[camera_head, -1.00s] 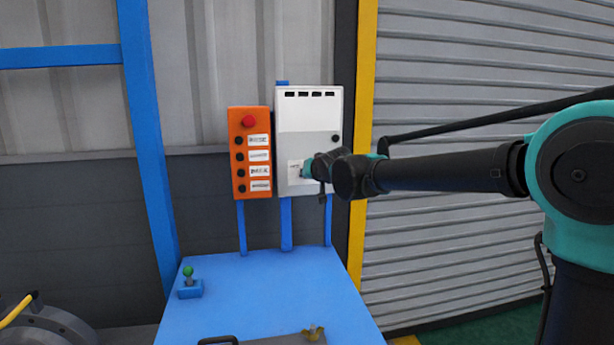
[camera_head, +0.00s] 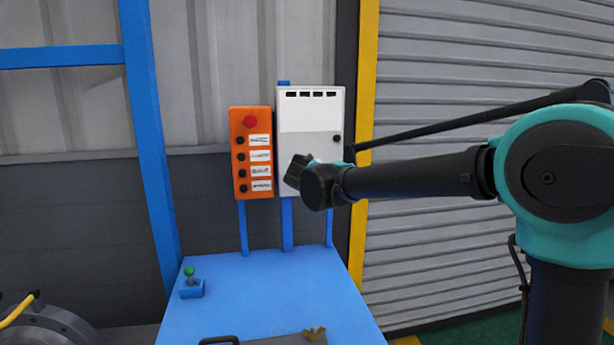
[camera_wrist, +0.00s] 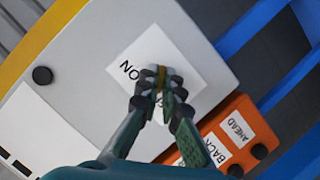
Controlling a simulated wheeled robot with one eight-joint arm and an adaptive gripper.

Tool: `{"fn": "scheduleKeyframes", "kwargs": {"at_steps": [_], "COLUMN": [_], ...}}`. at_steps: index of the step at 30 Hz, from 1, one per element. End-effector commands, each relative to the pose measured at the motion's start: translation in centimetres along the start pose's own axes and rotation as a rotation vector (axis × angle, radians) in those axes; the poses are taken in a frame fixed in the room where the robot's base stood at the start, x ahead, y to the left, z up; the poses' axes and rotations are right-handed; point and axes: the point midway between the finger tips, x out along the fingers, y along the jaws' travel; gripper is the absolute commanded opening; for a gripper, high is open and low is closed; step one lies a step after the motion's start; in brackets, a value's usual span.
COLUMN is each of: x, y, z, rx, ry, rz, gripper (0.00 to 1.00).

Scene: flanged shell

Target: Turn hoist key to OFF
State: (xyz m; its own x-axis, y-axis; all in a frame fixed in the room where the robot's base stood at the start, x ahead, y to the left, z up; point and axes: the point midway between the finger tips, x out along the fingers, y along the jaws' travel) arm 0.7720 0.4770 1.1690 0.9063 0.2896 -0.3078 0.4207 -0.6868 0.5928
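The hoist key (camera_wrist: 162,77) is a small brass-coloured piece at the white label on the white control box (camera_head: 310,145). In the wrist view the label (camera_wrist: 128,58) reads "ON" on one side; its other word is mostly hidden by my fingers. My gripper (camera_wrist: 161,84) has its two fingertips on either side of the key, closed on it. The box also fills much of the wrist view (camera_wrist: 75,60), tilted. In the head view my wrist hides the key, the label and most of the gripper.
An orange pendant (camera_head: 240,190) with a red button and labelled black buttons stands just left of the box. A blue table (camera_head: 260,285) below carries a green-topped joystick (camera_head: 190,282). A yellow post (camera_head: 365,120) and grey shutter (camera_head: 470,60) are to the right.

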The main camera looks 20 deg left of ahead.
Motion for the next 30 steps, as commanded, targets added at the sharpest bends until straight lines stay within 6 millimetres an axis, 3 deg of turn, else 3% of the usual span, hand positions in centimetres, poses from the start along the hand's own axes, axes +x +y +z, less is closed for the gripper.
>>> {"fn": "scheduleKeyframes", "kwargs": {"at_steps": [10,26,27,30], "x": [0.02,0.02,0.02,0.02], "y": [-0.09,-0.11,-0.11,-0.1], "z": [0.05,0.09,0.09,0.08], "rx": [-0.122,-0.139,-0.139,-0.139], "ry": [-0.001,-0.001,-0.001,-0.001], "rz": [0.05,0.057,0.057,0.057], "gripper": [0.0,0.0,0.1,0.22]}}
